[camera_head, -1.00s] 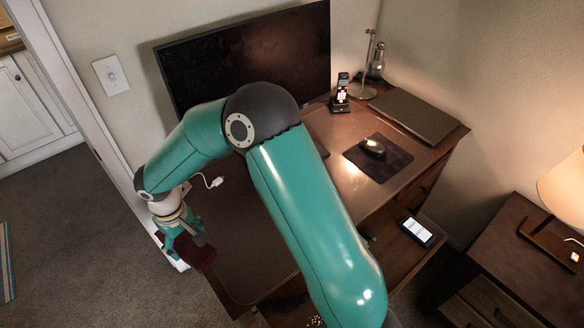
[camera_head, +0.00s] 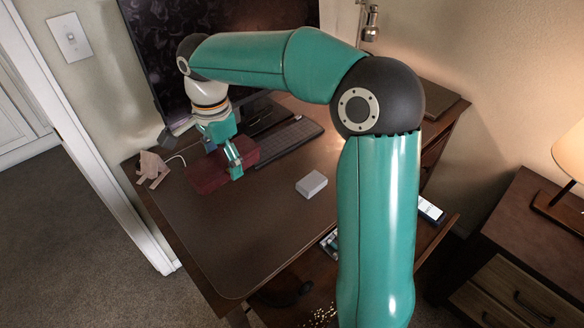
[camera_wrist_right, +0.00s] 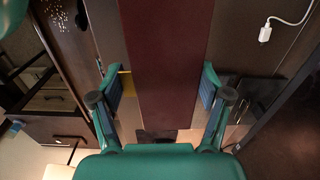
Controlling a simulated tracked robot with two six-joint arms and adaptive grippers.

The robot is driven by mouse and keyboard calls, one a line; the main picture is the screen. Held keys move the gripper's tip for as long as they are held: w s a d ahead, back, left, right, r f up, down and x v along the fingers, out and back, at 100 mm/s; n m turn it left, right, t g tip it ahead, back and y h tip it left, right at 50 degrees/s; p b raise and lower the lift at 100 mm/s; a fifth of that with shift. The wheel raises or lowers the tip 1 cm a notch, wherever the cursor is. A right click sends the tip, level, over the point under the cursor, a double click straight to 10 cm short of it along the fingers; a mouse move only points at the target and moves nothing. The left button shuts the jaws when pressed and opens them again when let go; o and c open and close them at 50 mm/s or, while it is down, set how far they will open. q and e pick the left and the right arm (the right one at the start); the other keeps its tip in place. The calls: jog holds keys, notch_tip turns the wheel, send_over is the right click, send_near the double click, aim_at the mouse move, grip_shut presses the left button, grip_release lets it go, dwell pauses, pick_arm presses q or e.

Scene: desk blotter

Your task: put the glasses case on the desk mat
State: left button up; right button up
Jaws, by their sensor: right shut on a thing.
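The glasses case (camera_head: 207,178) is a dark red, elongated box. My right gripper (camera_head: 230,156) is shut on it across its narrow width. In the right wrist view the case (camera_wrist_right: 165,60) runs lengthwise between the two fingers of my gripper (camera_wrist_right: 160,92). The desk mat (camera_head: 255,235) is a large brown blotter covering the front of the desk. The case is over the mat's back left part in the head view; whether it touches the mat I cannot tell. My left gripper is not in view.
A small grey-white box (camera_head: 311,184) lies on the mat, right of the case. A keyboard (camera_head: 288,142) lies behind it. A pinkish angular figure (camera_head: 152,168) stands at the desk's left edge. The mat's front is clear.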

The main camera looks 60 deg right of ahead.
jog(key=shift+s+d+m, duration=0.15)
jog(key=shift+s+m, duration=0.05)
jog(key=shift+m, duration=0.1)
jog(key=shift+f, duration=0.1)
notch_tip(320, 180, down, 20)
jog(key=shift+r+b, duration=0.2)
jog(key=shift+b, duration=0.25)
jog(key=shift+f, duration=0.1)
jog(key=o, duration=1.2)
jog(key=shift+c, duration=0.2)
notch_tip(320, 180, up, 12)
